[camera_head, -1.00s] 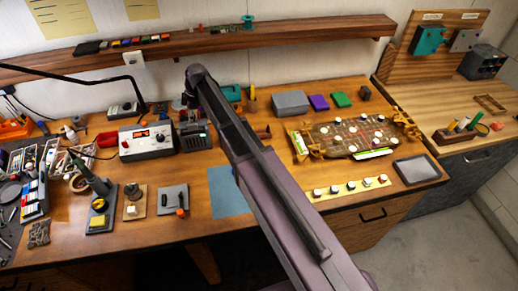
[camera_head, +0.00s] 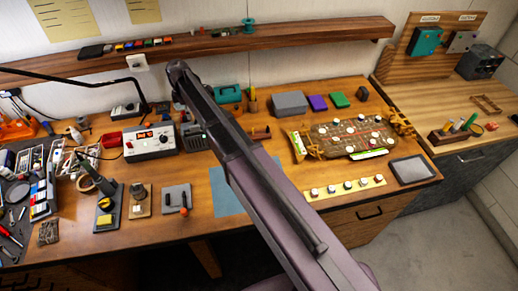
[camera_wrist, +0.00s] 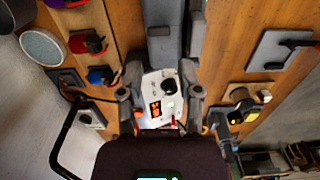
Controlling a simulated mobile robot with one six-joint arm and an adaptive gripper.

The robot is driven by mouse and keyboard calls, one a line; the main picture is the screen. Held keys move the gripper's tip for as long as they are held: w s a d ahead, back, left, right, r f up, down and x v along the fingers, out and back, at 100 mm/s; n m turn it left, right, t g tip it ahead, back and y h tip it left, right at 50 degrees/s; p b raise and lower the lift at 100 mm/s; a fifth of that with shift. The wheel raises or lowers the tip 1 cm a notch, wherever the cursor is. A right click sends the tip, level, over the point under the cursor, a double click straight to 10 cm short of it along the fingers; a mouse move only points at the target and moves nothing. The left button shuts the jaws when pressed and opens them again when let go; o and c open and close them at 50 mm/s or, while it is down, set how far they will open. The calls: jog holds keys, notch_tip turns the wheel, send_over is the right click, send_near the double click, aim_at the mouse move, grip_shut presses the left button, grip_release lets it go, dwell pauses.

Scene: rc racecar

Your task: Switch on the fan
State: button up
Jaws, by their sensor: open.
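I cannot make out a fan for certain in either view. A white control box (camera_head: 148,141) with a red display and knobs stands at the back left of the desk. In the wrist view the white box (camera_wrist: 152,84) shows between the fingers of my gripper (camera_wrist: 160,97), which is open and empty. Whether the fingers touch the box I cannot tell. A grey plate with a lever (camera_head: 176,199) lies nearer the desk's front, and it also shows in the wrist view (camera_wrist: 272,52). A wooden block with a round knob (camera_head: 139,202) is left of it.
A wooden shelf (camera_head: 200,47) runs along the wall behind the desk. A black lamp arm (camera_head: 70,77) reaches over the back left. Tools and boxes crowd the left side. A blue mat (camera_head: 228,200) lies partly behind my arm.

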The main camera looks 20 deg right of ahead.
jog(key=shift+r+p, duration=4.8)
jog(key=shift+r, duration=0.3)
jog(key=s+d+f+m+b, duration=0.7)
jog(key=s+d+m, duration=0.1)
jog(key=s+d, duration=0.3)
jog(key=s+d+f+m+b, duration=0.7)
jog(key=s+d, duration=0.3)
jog(key=s, duration=0.2)
jog(key=shift+s+d+m, duration=0.3)
jog(key=shift+d+m, duration=0.05)
jog(key=shift+m, duration=0.25)
jog(key=shift+s+d+f+m+b, duration=0.3)
jog(key=shift+s+m, duration=0.05)
jog(key=shift+s, duration=0.2)
jog(key=shift+s+d+f+m+b, duration=0.3)
jog(key=shift+s+m, duration=0.05)
jog(key=shift+s, duration=0.2)
